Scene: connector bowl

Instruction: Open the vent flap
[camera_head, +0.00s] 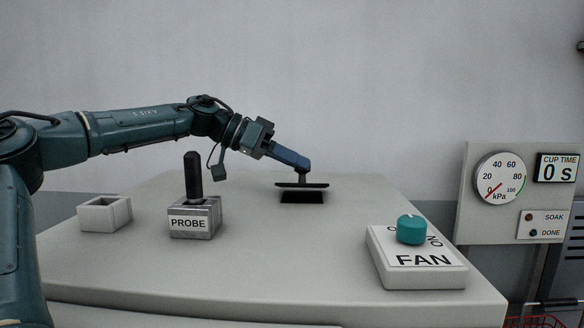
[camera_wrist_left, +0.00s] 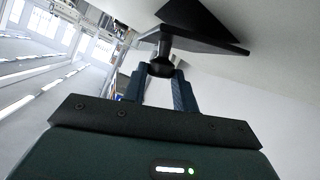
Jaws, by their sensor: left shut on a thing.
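The vent flap (camera_head: 312,185) is a thin dark plate over a black opening (camera_head: 302,197) in the top of the grey cabinet. The flap stands raised above the opening, with a light gap between them. In the left wrist view the flap (camera_wrist_left: 205,43) shows as a dark plate with a knob (camera_wrist_left: 161,67) on it, and the black opening (camera_wrist_left: 190,14) lies beyond. My left gripper (camera_head: 302,169) is shut on the knob, its blue fingers on either side of it in the left wrist view (camera_wrist_left: 160,78). My right gripper is not in view.
On the cabinet top (camera_head: 250,270) stand a PROBE block (camera_head: 190,222) with an upright black handle, an empty square holder (camera_head: 104,214) and a FAN box (camera_head: 425,262) with a teal knob (camera_head: 411,229). A gauge panel (camera_head: 480,225) stands at the right.

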